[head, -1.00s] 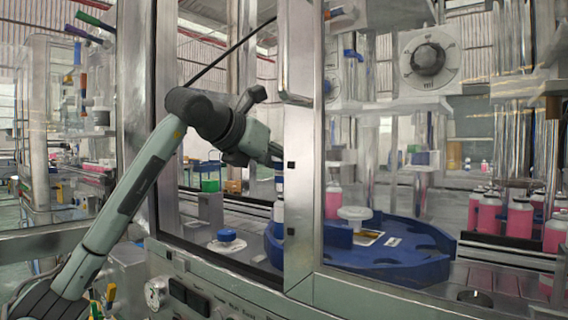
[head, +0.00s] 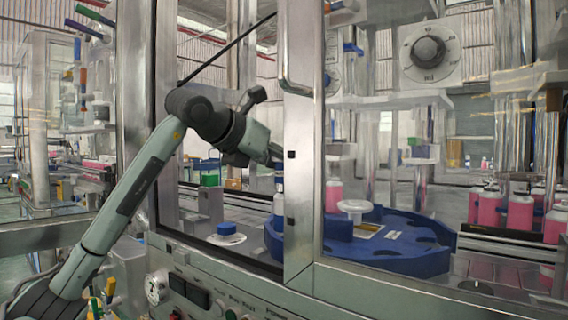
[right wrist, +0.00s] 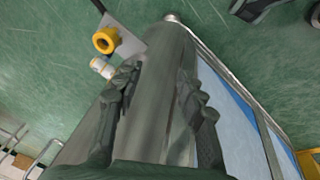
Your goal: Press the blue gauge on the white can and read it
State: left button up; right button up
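My left arm comes in from the left through the machine's opening. Its end passes behind the steel door post, which hides my left gripper. A slim white object with a blue upper part (head: 279,185) shows just left of the post, below my arm's end; the post partly covers it, so I cannot tell if it is the can with the gauge. A low round blue piece on a white base (head: 227,233) sits on the machine deck, apart from my arm. My right gripper (right wrist: 158,92) shows in the right wrist view with its dark fingers spread and nothing visibly held.
The steel door post (head: 301,180) and glass panel stand close to my left arm. A blue star-wheel plate (head: 405,262) with a white disc-topped piece (head: 353,208) is behind the glass. Pink bottles (head: 519,214) stand at right. A dial (head: 428,53) is above.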

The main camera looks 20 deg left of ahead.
pick_arm(q)
jog(key=shift+f, duration=0.25)
jog(key=shift+r, duration=0.15)
jog(key=shift+r+p, duration=1.85)
jog(key=shift+r, duration=0.6)
jog(key=shift+f, duration=0.1)
jog(key=shift+s+a+b, duration=0.1)
jog(key=shift+s+b, duration=0.2)
jog(key=shift+s, duration=0.05)
jog(key=s+a+b, duration=0.2)
jog(key=s, duration=0.5)
jog(key=s+a+b, duration=0.3)
jog(key=s, duration=0.5)
jog(key=shift+s+a, duration=0.15)
jog(key=shift+a, duration=0.15)
